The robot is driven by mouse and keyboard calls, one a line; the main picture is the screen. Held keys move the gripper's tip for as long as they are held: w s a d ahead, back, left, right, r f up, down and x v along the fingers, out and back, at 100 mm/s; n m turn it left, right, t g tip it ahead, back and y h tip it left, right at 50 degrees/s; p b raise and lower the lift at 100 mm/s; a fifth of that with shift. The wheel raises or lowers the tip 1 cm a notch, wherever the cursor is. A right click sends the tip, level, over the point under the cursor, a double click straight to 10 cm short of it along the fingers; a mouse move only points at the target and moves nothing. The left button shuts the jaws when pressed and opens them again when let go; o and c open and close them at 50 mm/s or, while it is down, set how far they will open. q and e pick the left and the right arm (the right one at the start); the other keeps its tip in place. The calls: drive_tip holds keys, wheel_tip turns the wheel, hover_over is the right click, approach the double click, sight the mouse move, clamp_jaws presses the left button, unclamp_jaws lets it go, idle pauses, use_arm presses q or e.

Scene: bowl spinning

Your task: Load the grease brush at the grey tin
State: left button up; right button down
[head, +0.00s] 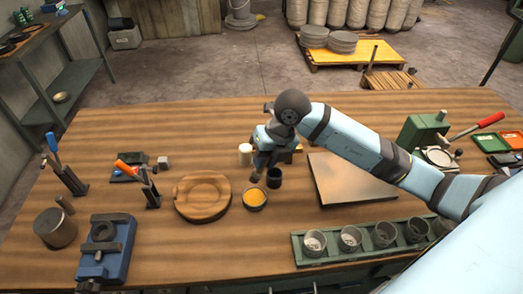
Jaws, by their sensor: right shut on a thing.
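A small grey tin (254,207) with orange-yellow grease in it stands near the middle of the wooden bench. My right gripper (262,160) is above and just behind the tin, pointing down. It is shut on what looks like the grease brush (257,176), a small brown piece whose lower end is close to the tin's back rim. I cannot tell whether the brush touches the grease. My arm and gripper hide most of the brush. My left gripper is not in view.
A round wooden board (203,211) lies left, a flat metal plate (350,195) right. A green rack of cups (298,245) runs along the front right. The front middle is clear.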

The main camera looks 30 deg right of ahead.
drive_tip(key=shift+a+f+b, duration=0.1)
drive_tip(key=shift+f+b, duration=0.6)
drive_tip(key=shift+f, duration=0.35)
drive_tip(key=shift+f+b, duration=1.4)
drive_tip(key=shift+f, duration=0.6)
drive_tip(key=shift+s+f+b, duration=0.15)
drive_tip(key=shift+f+b, duration=0.2)
drive_tip(key=shift+f, duration=0.25)
drive_tip(key=shift+r, duration=0.1)
drive_tip(key=shift+r+p, duration=2.45)
drive_tip(key=shift+r, duration=1.05)
